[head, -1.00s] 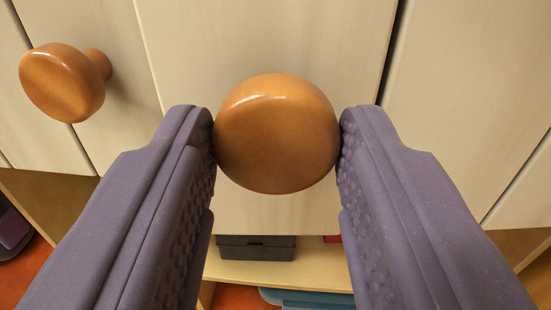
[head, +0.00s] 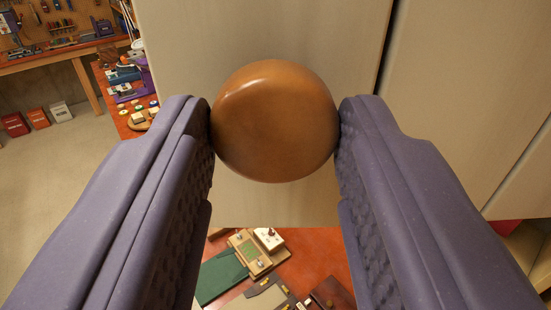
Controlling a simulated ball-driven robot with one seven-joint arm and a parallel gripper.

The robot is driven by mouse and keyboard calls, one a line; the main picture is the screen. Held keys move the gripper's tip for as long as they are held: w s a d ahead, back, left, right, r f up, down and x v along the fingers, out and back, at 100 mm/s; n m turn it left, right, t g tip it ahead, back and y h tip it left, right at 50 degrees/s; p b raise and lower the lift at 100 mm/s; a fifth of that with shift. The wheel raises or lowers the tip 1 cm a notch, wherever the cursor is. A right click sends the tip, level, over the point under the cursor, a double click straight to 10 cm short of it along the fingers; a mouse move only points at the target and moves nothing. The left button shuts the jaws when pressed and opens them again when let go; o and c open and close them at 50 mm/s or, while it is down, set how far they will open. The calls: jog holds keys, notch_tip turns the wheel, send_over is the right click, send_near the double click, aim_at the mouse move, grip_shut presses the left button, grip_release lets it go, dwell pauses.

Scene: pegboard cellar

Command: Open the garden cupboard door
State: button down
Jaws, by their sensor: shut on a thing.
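The cupboard door (head: 270,28) is a pale wood panel. Its left edge stands free, with the room showing past it, so it is swung open. Its round, glossy orange-brown wooden knob (head: 275,120) is in the middle of the head view. My gripper (head: 276,122) is shut on the knob, with one purple finger pressed to its left side and one to its right. The knob's stem is hidden behind its head.
Another pale panel (head: 470,90) lies to the right past a dark gap. Below the door, a red surface holds a green board (head: 220,277) and a wooden box (head: 250,250). A workbench (head: 60,60) stands far left. Grey floor (head: 60,160) is open at left.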

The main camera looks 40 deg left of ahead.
jog(key=s+d+n+g+y+b, duration=0.1)
jog(key=s+d+n+g+y, duration=0.1)
jog(key=s+d, duration=0.3)
jog(key=shift+d+y+b, duration=0.3)
jog(key=shift+d+b, duration=0.05)
jog(key=shift+r, duration=0.1)
jog(key=c, duration=0.6)
grip_release()
jog(key=v, duration=0.7)
jog(key=shift+s+d+p, duration=0.3)
